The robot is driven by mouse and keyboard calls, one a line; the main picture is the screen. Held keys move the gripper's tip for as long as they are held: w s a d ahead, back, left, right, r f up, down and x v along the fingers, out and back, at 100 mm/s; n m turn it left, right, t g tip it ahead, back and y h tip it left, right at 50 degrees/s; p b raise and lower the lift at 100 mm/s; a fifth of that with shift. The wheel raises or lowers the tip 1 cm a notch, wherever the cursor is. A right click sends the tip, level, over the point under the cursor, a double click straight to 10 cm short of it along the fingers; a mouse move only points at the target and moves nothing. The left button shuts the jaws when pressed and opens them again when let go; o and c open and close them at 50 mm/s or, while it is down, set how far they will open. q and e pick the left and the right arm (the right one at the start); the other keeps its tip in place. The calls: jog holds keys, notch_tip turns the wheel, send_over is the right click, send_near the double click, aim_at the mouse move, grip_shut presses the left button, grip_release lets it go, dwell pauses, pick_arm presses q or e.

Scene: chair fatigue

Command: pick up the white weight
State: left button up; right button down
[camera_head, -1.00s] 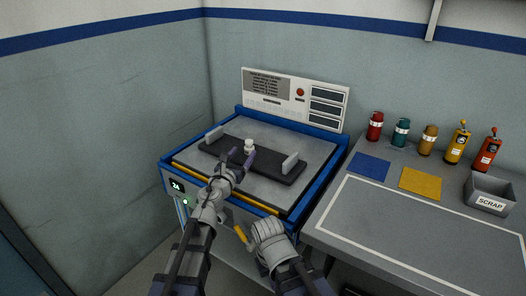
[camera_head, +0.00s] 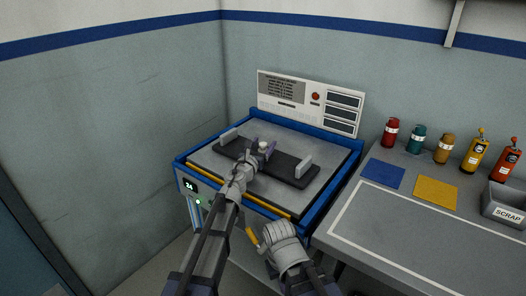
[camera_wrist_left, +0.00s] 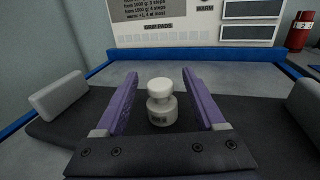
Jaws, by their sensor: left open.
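The white weight (camera_wrist_left: 161,103) is a small knobbed cylinder with a dark mark on its front. It stands upright on the dark plate of the blue-framed machine. In the left wrist view my left gripper (camera_wrist_left: 160,98) is open, with one purple finger on each side of the weight and apart from it. In the head view the weight (camera_head: 264,147) shows partly past the left gripper (camera_head: 259,150). My right gripper (camera_head: 252,236) is low, in front of the machine; its jaws are not clear.
Grey end blocks (camera_head: 304,165) stand on the dark plate (camera_head: 286,170). A panel (camera_head: 305,103) rises behind. The bench at right holds several coloured canisters (camera_head: 390,132), blue (camera_head: 382,173) and yellow (camera_head: 436,192) mats and a scrap bin (camera_head: 506,203).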

pick_arm(q)
jog(key=shift+s, duration=0.1)
grip_shut()
dwell(0.4)
